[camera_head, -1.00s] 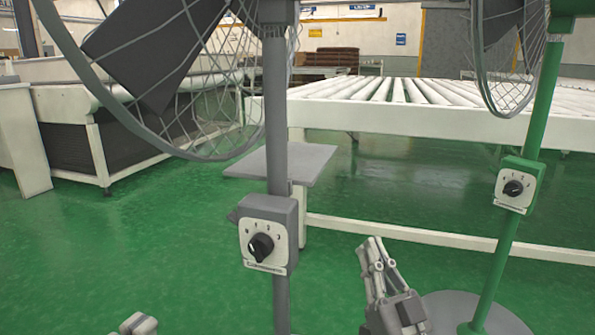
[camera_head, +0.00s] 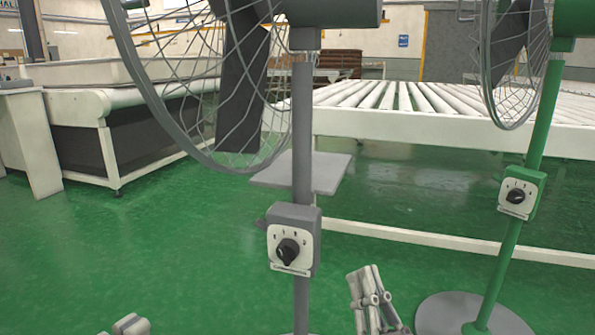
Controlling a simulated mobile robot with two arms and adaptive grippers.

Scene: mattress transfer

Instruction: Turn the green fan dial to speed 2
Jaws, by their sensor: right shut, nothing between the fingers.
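The green fan (camera_head: 548,110) stands at the right on a green pole. Its control box carries a white plate with a black dial (camera_head: 516,196); the picture is too small to tell which speed the dial's pointer marks. My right gripper (camera_head: 362,272) is shut and empty, pointing up at the bottom centre. It is apart from the green dial, lower and to its left. My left gripper (camera_head: 127,324) shows only as a small grey tip at the bottom left edge; the rest is out of frame.
A grey fan (camera_head: 303,130) with a similar black dial (camera_head: 288,251) stands left of my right gripper. A white roller conveyor (camera_head: 420,122) lies behind both fans. The green fan's round base (camera_head: 450,311) is on the floor. Open green floor (camera_head: 140,240) lies at the left.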

